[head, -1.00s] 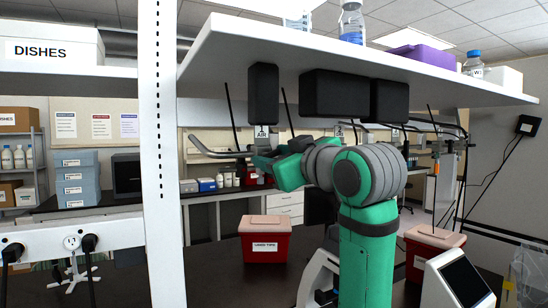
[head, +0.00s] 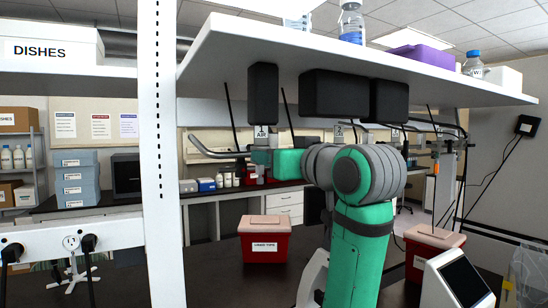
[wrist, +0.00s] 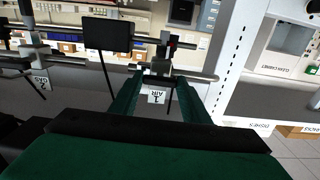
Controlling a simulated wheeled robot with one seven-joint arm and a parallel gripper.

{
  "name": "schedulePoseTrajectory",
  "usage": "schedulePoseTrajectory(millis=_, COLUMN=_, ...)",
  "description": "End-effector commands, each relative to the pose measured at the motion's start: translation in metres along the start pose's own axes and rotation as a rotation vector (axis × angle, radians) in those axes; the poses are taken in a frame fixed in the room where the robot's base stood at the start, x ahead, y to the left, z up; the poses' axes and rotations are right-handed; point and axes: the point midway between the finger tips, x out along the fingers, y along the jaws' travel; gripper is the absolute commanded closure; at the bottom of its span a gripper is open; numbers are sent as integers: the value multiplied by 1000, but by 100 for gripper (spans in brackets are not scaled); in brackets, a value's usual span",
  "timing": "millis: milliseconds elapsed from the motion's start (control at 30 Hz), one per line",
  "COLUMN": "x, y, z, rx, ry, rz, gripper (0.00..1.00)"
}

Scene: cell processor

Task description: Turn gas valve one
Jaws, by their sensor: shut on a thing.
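The valve with the label "1 AIR" (head: 261,133) hangs under the white shelf at the left. In the wrist view its label (wrist: 157,97) appears upside down between my green fingers, with the grey valve body (wrist: 158,70) just beyond. My gripper (head: 258,157) is at this valve, just below the label. In the wrist view my gripper (wrist: 157,78) has one finger on each side of the valve and is shut on it. The exact contact on the handle is small and partly hidden.
A second valve label "2" (head: 339,131) is to the right under the shelf. Black boxes (head: 335,97) hang close above my arm. A white post (head: 160,160) stands at the left. A red bin (head: 264,240) stands on the dark bench below.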

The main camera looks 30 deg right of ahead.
Motion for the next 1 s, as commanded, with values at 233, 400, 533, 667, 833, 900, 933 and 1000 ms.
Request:
schedulePoseTrajectory(millis=233, x=0, y=0, z=0, rx=2, ry=-1, rz=0, gripper=39)
schedulePoseTrajectory(millis=400, x=0, y=0, z=0, rx=1, ry=0, rz=0, gripper=39)
schedulePoseTrajectory(millis=533, x=-1, y=0, z=0, rx=0, ry=0, rz=0, gripper=39)
schedulePoseTrajectory(millis=667, x=-9, y=1, z=0, rx=0, ry=2, rz=2, gripper=39)
schedulePoseTrajectory(millis=833, x=-36, y=0, z=-1, rx=-2, ry=3, rz=1, gripper=39)
schedulePoseTrajectory(millis=900, x=-49, y=-1, z=-1, rx=-1, ry=4, rz=-1, gripper=39)
schedulePoseTrajectory(millis=933, x=-55, y=-1, z=0, rx=-1, ry=2, rz=-1, gripper=39)
schedulePoseTrajectory(millis=1000, x=-68, y=-1, z=-1, rx=-1, ry=3, rz=-1, gripper=39)
